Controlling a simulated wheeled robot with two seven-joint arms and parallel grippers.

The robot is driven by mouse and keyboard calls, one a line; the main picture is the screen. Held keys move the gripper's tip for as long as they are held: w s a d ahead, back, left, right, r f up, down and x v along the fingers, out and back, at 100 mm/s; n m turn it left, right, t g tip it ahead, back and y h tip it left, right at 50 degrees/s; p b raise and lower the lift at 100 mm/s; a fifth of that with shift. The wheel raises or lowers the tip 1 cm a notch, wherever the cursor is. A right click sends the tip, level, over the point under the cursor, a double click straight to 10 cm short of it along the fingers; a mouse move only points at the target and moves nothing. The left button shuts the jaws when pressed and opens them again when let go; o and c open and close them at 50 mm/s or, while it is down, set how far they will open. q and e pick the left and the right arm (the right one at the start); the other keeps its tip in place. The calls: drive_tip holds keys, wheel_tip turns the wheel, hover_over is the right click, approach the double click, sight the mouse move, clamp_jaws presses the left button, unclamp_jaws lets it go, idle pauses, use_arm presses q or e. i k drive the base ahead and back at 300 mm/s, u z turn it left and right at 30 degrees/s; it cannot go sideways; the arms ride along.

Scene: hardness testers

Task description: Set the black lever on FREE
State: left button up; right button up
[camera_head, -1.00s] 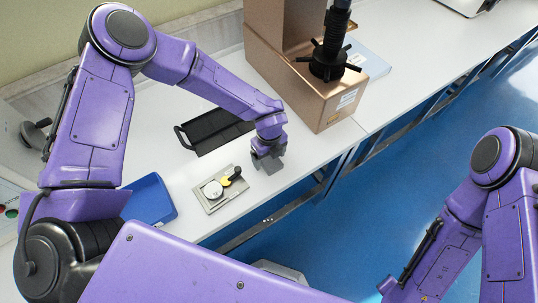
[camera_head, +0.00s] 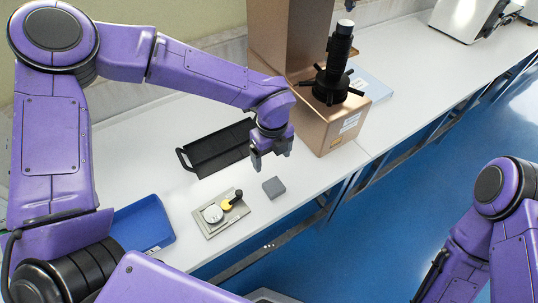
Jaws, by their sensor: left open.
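A small beige plate (camera_head: 238,222) lies on the white bench near its front edge. It carries a white round dial (camera_head: 212,214) and a short black lever (camera_head: 235,196) with a yellow hub (camera_head: 227,204). The lever points up and to the right; the markings are too small to read. My left gripper (camera_head: 271,161) is open and empty, pointing down above the bench, right of and behind the plate. A small grey block (camera_head: 273,187) lies on the bench just below it, apart from the fingers. My right gripper is out of view.
A black tray with handles (camera_head: 205,153) lies behind the plate. A blue bin (camera_head: 145,222) stands to its left. A copper-coloured tester (camera_head: 322,137) with a black spoked wheel (camera_head: 333,90) stands at the back right. Free bench surrounds the grey block.

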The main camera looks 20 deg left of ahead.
sight(226, 204)
drive_tip(key=u, duration=1.1)
